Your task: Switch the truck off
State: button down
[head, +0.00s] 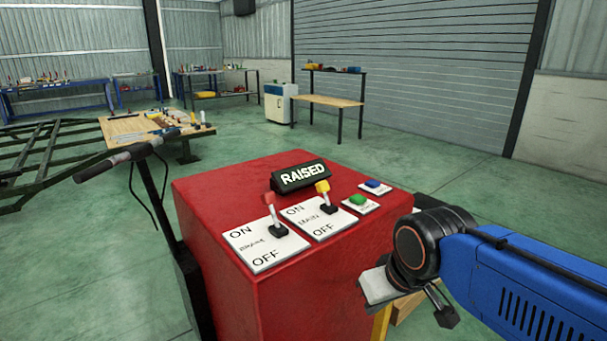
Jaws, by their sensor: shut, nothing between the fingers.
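A red control box (225,205) stands in front of me in the head view. On its top, a red-tipped lever (270,205) sits on a left white ON/OFF plate whose small middle word is hard to read. A yellow-tipped lever (323,190) sits on a second ON/OFF plate to its right. Both levers lean up and away, toward ON. A black sign (301,176) behind them reads RAISED. My gripper (440,308) is at the lower right, beside the box's right side and apart from both levers. It is shut and empty, its fingers partly hidden by the wrist.
A green button (357,200) and a blue button (373,184) sit right of the levers. A black-gripped handle (118,157) stands left of the box. Behind are a wooden-topped table (125,127) with tools, a chassis frame (40,160) and open green floor.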

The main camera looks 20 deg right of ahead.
aim_at(322, 187)
jog(key=i+j+z, duration=0.1)
jog(key=j+z, duration=0.3)
jog(key=j, duration=0.25)
jog(key=j+z, duration=0.45)
jog(key=j, duration=0.25)
jog(key=k+j+z, duration=0.15)
jog(key=k+j, duration=0.25)
jog(key=j+z, duration=0.1)
jog(key=j, duration=0.35)
jog(key=k+j+z, duration=0.15)
jog(key=j, duration=0.3)
jog(key=k+j+z, duration=0.1)
jog(key=j, duration=0.35)
jog(key=i+j+z, duration=0.1)
jog(key=j, duration=0.45)
jog(key=j+z, duration=0.15)
jog(key=j, duration=0.4)
jog(key=i, duration=0.05)
